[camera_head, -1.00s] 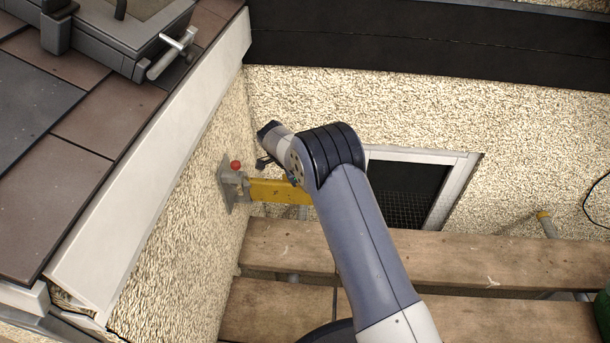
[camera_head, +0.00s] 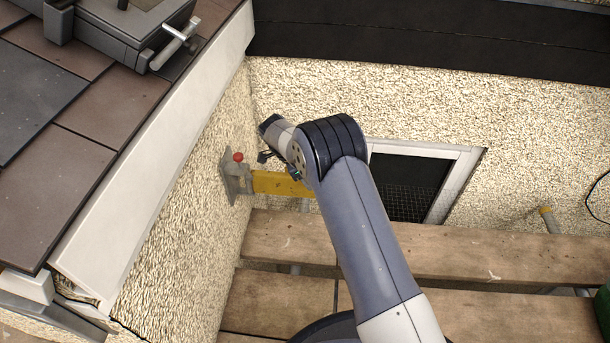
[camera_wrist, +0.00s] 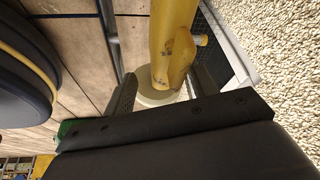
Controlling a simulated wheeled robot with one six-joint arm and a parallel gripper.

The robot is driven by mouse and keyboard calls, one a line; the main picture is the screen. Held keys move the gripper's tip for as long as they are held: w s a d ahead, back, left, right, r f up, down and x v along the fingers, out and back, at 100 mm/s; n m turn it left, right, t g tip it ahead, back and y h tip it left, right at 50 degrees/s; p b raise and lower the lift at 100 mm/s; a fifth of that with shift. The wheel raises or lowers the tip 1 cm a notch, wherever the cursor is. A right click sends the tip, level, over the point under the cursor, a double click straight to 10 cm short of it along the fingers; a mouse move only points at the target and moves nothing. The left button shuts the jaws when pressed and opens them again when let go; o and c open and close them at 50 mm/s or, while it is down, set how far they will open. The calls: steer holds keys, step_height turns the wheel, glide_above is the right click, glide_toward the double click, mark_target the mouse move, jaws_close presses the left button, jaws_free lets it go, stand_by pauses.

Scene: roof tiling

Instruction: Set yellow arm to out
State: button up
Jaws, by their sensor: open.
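The yellow arm (camera_head: 280,184) sticks out from a grey wall bracket (camera_head: 236,180) with a red knob (camera_head: 238,157), mounted on the left pebbledashed wall. It points right, and its right end is hidden behind my arm. My gripper (camera_head: 268,156) shows only partly in the head view, just above the yellow arm near the bracket. In the wrist view, my open gripper (camera_wrist: 163,84) has one finger on each side of the yellow arm's (camera_wrist: 173,42) lower end as pictured. I cannot tell whether the fingers touch it.
Wooden planks (camera_head: 420,255) run below, beside a framed dark window opening (camera_head: 410,185) in the back wall. Roof tiles (camera_head: 110,105) and a white board (camera_head: 150,160) border the left. A pale round thing (camera_wrist: 158,98) shows beyond the fingers in the wrist view.

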steer(key=p+v, duration=0.4)
steer(key=v, duration=0.6)
steer(key=shift+a+r, duration=0.15)
steer(key=shift+r, duration=0.2)
steer(key=shift+s+f, duration=0.1)
steer(key=b+x, duration=0.4)
steer(key=x, duration=0.6)
steer(key=shift+w+d+f, duration=0.2)
steer(key=shift+f, duration=0.15)
steer(key=shift+w+r, duration=0.1)
steer(key=shift+r, duration=0.05)
steer(key=p+v, duration=0.5)
steer(key=v, duration=0.6)
steer(key=b+x, duration=0.2)
steer(key=x, duration=0.3)
steer(key=b+x, duration=0.3)
steer(key=x, duration=0.3)
steer(key=shift+w, duration=0.25)
steer(key=shift+w+n, duration=0.2)
steer(key=shift+n, duration=0.1)
